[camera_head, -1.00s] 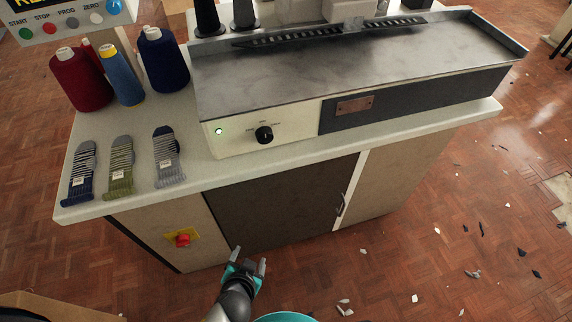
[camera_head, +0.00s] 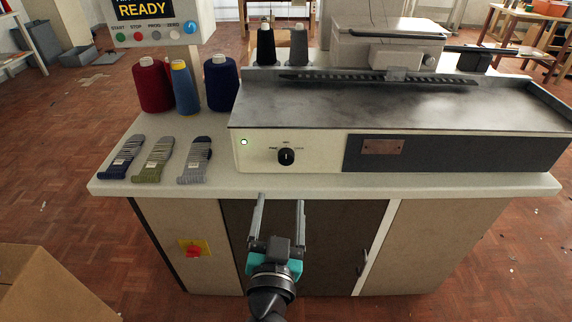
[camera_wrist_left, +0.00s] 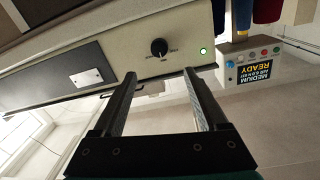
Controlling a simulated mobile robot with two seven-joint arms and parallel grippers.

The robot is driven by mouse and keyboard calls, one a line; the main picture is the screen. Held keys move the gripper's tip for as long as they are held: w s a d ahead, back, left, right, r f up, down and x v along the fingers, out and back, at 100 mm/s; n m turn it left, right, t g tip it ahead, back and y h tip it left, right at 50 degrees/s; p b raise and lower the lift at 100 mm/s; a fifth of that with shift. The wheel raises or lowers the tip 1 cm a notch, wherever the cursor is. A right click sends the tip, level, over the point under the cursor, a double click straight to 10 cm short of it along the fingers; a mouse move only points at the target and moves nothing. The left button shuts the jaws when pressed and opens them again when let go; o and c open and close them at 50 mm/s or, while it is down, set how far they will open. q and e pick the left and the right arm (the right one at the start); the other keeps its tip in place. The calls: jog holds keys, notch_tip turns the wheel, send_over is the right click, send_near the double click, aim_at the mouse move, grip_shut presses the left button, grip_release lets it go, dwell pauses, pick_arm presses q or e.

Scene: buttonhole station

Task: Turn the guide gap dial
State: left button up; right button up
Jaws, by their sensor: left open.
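The guide gap dial (camera_head: 286,156) is a small black round knob on the cream front panel of the machine, with small markings above it. It also shows in the left wrist view (camera_wrist_left: 159,47), beyond the fingers. My left gripper (camera_head: 279,202) is open and empty, with its two grey fingers pointing toward the panel. It is in front of and below the dial, apart from it. In the left wrist view, the open fingers (camera_wrist_left: 160,75) point toward the panel, with the dial between their lines. My right gripper is not in view.
A green lamp (camera_head: 243,142) is left of the dial. Several knitted pieces (camera_head: 158,160) and thread cones (camera_head: 180,87) are on the worktop (camera_head: 330,186) at left. A red button (camera_head: 193,251) is on the cabinet. The space before the dial is clear.

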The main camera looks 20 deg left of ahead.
aim_at(286, 160)
pick_arm(q)
jog(key=x, duration=1.2)
jog(key=shift+w, duration=0.2)
jog(key=shift+c, duration=0.3)
grip_shut()
